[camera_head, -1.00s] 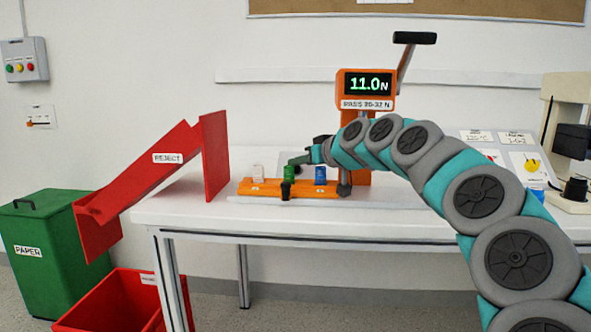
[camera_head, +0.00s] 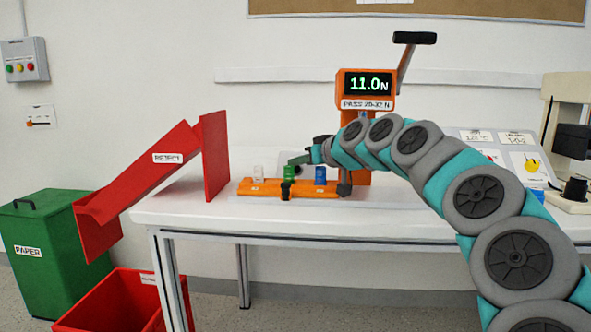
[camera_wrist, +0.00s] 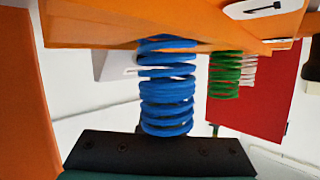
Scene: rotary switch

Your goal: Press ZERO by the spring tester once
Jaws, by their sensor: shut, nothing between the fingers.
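The spring tester (camera_head: 352,103) is an orange stand on the white table, with a lit display reading 11.0 N and a dark lever at the top. Its orange base (camera_head: 263,188) carries a white spring (camera_head: 258,172), a green spring (camera_head: 289,173) and a blue spring (camera_head: 321,173). My gripper (camera_head: 296,160) is shut and empty, just above the green spring in the head view; contact cannot be told. In the wrist view the blue spring (camera_wrist: 167,95) is close, with the green spring (camera_wrist: 225,75) beyond. I cannot make out any ZERO lettering.
A red REJECT chute (camera_head: 165,165) stands left of the tester, above a red bin (camera_head: 118,300). A green PAPER bin (camera_head: 50,250) is at the far left. A sloped panel with a yellow part (camera_head: 531,165) and other equipment stand at right. The table's front left is clear.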

